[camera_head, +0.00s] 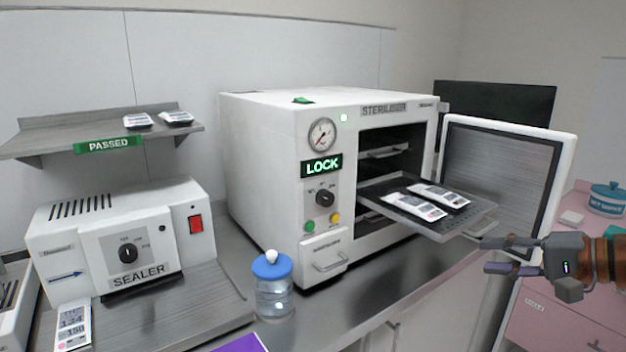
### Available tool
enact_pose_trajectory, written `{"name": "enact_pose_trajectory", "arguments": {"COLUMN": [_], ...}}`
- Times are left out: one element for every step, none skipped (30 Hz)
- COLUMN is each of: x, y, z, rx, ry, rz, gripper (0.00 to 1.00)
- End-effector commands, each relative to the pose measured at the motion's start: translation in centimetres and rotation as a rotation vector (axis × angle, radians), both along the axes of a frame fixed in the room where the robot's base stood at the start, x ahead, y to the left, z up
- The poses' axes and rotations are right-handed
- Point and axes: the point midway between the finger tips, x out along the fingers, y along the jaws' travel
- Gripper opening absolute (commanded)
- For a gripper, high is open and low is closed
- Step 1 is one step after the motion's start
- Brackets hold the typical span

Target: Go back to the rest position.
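My gripper (488,255) is at the right, its fingers pointing left and spread apart with nothing between them. It is just right of and below the front edge of the pulled-out tray (455,230), in front of the open steriliser door (500,175). I cannot tell whether the upper finger touches the tray's front edge. The tray sticks out of the white steriliser (275,150) and carries pouches (415,207). The steriliser's green sign reads LOCK.
The sealer (115,240) stands left, under a shelf (60,138) with two pouches and a PASSED label. A blue-lidded jar (273,290) stands on the counter. A pink cabinet (565,320) is at the right. A dark screen (500,100) is behind the door.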

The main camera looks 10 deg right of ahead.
Motion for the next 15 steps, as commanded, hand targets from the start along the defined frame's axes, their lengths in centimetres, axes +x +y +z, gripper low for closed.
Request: {"name": "enact_pose_trajectory", "arguments": {"x": [0.3, 0.4, 0.4, 0.3, 0.2, -0.2, -0.5, -1.0, -1.8, -2.4, -3.0, -3.9, -4.7, -5.6, -6.7], "y": [2.4, 3.7, 5.7, 7.2, 8.7, 10.6, 12.0, 13.4, 15.1, 16.3, 17.3, 18.5, 19.4, 20.2, 21.0], "z": [-0.7, -1.2, -2.0, -2.7, -3.5, -4.5, -5.2, -6.0, -7.1, -7.9, -8.8, -9.8, -10.6, -11.4, -12.5], "rx": [-0.03, -0.05, -0.077, -0.099, -0.122, -0.157, -0.186, -0.214, -0.253, -0.28, -0.311, -0.349, -0.379, -0.41, -0.451], "ry": [0.03, 0.052, 0.082, 0.106, 0.132, 0.165, 0.191, 0.216, 0.25, 0.274, 0.3, 0.332, 0.357, 0.381, 0.412], "rz": [0.054, 0.085, 0.131, 0.168, 0.203, 0.253, 0.289, 0.326, 0.374, 0.409, 0.441, 0.484, 0.516, 0.548, 0.586], "gripper": [0.33, 0.33, 0.33, 0.33, 0.33, 0.33, 0.33, 0.33, 0.33, 0.33, 0.33, 0.33, 0.33, 0.33, 0.33]}}
